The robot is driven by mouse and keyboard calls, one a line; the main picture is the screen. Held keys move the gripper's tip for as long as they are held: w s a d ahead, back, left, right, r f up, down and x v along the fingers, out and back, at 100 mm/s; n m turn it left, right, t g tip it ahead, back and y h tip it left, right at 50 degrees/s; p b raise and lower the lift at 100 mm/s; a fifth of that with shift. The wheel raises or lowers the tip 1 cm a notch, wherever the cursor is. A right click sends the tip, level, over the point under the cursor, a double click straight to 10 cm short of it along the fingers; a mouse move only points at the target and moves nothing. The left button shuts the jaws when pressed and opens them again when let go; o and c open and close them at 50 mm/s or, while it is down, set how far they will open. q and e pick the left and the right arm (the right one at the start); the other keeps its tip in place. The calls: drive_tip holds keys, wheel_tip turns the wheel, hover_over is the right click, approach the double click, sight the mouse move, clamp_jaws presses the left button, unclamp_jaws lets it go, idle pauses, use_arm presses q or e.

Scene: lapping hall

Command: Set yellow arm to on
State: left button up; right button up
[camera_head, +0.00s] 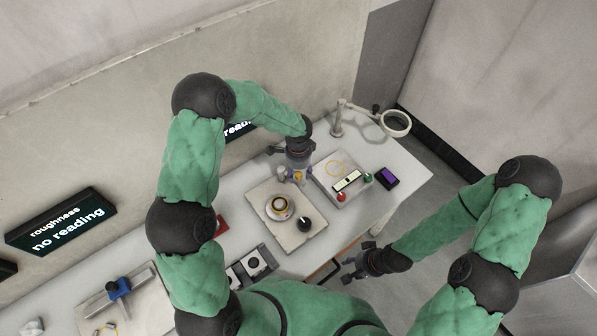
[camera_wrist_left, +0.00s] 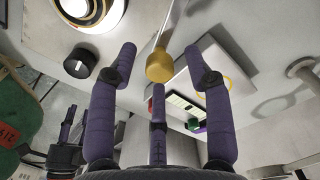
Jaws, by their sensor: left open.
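The yellow arm shows in the left wrist view as a thin pale rod with a yellow knob (camera_wrist_left: 159,66) at its end. In the head view a small yellow spot (camera_head: 297,177) shows under my left gripper (camera_head: 295,174). In the wrist view my left gripper (camera_wrist_left: 165,75) is open, its purple fingers spread on either side of the knob. I see no finger closed on the knob; whether any touches it I cannot tell. My right gripper (camera_head: 350,268) is open and empty by the table's front edge.
A pale plate (camera_head: 262,231) carries a ringed round part (camera_head: 280,207) and a black knob (camera_head: 304,223). To its right are a panel with a red button (camera_head: 341,197) and green button (camera_head: 367,177), a purple-screened device (camera_head: 388,177) and a ring lamp (camera_head: 397,123).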

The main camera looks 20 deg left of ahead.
use_arm(q)
clamp_jaws()
